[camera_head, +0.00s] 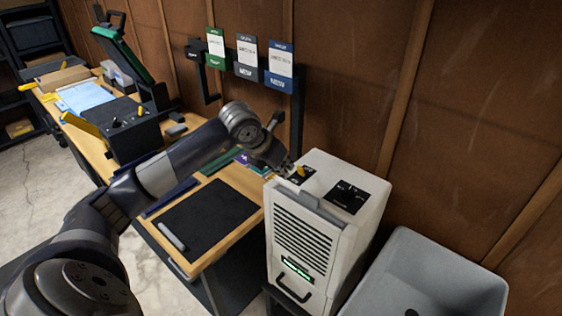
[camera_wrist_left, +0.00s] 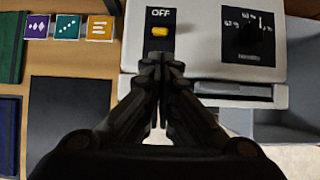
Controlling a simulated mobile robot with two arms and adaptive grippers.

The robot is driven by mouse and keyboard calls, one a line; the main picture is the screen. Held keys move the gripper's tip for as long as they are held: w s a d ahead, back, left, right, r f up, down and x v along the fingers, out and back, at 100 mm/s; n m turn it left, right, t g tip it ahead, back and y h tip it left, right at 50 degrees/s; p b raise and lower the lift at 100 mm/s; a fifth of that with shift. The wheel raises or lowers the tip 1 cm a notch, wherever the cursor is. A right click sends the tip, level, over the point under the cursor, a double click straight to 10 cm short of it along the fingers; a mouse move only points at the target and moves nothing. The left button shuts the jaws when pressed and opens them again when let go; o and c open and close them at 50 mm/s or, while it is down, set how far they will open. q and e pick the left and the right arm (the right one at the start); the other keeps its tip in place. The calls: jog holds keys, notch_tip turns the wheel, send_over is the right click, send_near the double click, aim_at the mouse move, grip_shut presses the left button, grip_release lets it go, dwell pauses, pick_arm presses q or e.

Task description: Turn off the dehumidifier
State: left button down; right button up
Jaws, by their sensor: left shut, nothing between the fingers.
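The dehumidifier (camera_head: 312,236) is a pale box with a louvred front and a lit green display (camera_head: 297,268). Two black panels are on its top. The left panel carries a yellow switch (camera_wrist_left: 160,31) below the word OFF in the left wrist view. The right panel holds a dark dial (camera_wrist_left: 249,34), also visible in the head view (camera_head: 346,197). My left gripper (camera_head: 291,171) is shut and empty, its fingertips over the top by the yellow switch. In the left wrist view its tips (camera_wrist_left: 161,62) are just below the switch; contact cannot be told. My right gripper is out of view.
A wooden workbench (camera_head: 237,178) with a black mat (camera_head: 207,217) stands left of the dehumidifier. A grey basin (camera_head: 430,284) stands to its right. The brown panelled wall (camera_head: 345,80) is close behind, with several tags hanging on it.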

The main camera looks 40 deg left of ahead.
aim_at(301, 171)
pick_arm(q)
jog(key=p+x, duration=0.1)
jog(key=x, duration=0.3)
jog(key=shift+w+f, duration=0.1)
jog(key=shift+w, duration=0.05)
jog(key=shift+w+d+f, duration=0.1)
jog(key=shift+w+f, duration=0.25)
jog(key=shift+f, duration=0.35)
jog(key=shift+p, duration=0.3)
jog(key=shift+w+r, duration=0.1)
jog(key=shift+r, duration=0.15)
jog(key=shift+g, duration=0.3)
jog(key=shift+w+r+g+p, duration=0.2)
jog(key=shift+g+p, duration=0.2)
jog(key=shift+p, duration=0.1)
